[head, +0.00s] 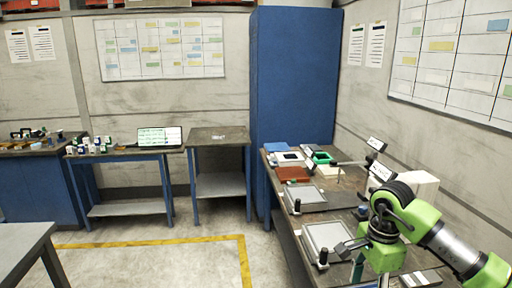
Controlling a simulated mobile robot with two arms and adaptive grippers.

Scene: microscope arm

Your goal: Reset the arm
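A dark jointed arm (350,163), which looks like the microscope arm, reaches left over the workbench at the right. A small block with a pale face (377,144) is at its upper right end. Its lower parts are partly hidden behind my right arm. My green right arm comes in from the right edge over the near part of the bench. My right gripper (347,246) seems to be at the end of this arm, small and dark over a grey tray; its fingers are not clear. It is apart from the microscope arm, nearer to me. My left gripper is out of view.
The workbench (345,200) holds two grey trays (304,195) with black knobs, a brown box (292,174), a green-rimmed box (321,158) and a white box (416,188). A blue cabinet (292,80) stands behind. The floor (160,265) left of the bench is clear.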

